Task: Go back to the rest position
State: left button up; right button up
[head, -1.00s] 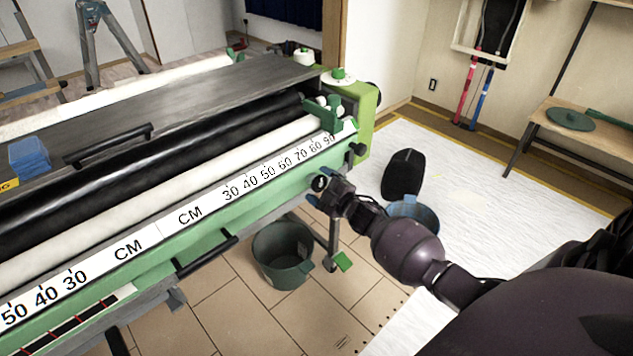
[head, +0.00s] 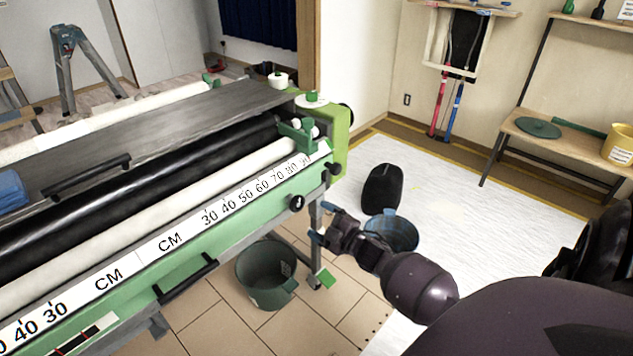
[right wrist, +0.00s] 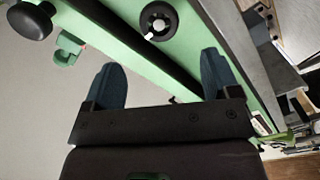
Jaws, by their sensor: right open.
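My right gripper (head: 323,222) is open and empty in the head view, just right of the front corner of the green wallpaper paster (head: 130,270). Its two blue fingertips stand wide apart in the right wrist view (right wrist: 160,85). A round black knob (head: 297,203) on the paster's front is a little left of the gripper and apart from it. The knob also shows beyond the fingers in the right wrist view (right wrist: 158,20). My left gripper is not in view.
A dark green bucket (head: 265,275) stands on the floor below the paster. A blue bucket (head: 392,232) and a black object (head: 382,188) are behind my right arm. A wooden bench (head: 560,145) stands at the right wall. White floor sheeting (head: 450,200) lies mostly clear.

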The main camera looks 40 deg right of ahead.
pick_arm(q)
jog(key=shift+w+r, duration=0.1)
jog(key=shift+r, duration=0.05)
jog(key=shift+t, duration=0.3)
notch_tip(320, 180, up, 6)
jog(key=p, duration=0.7)
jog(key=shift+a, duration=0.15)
pick_arm(e)
jog(key=s+a+m+g, duration=0.3)
jog(key=s+a+m, duration=0.2)
jog(key=s, duration=1)
jog(key=s+a+r+m+g+h, duration=0.1)
jog(key=s+a+m+g, duration=0.3)
jog(key=s+a, duration=0.8)
jog(key=s+m, duration=0.1)
jog(key=s, duration=0.1)
jog(key=shift+s+r+m+h, duration=0.15)
jog(key=shift+s+m+h, duration=0.15)
jog(key=shift+s+m, duration=0.1)
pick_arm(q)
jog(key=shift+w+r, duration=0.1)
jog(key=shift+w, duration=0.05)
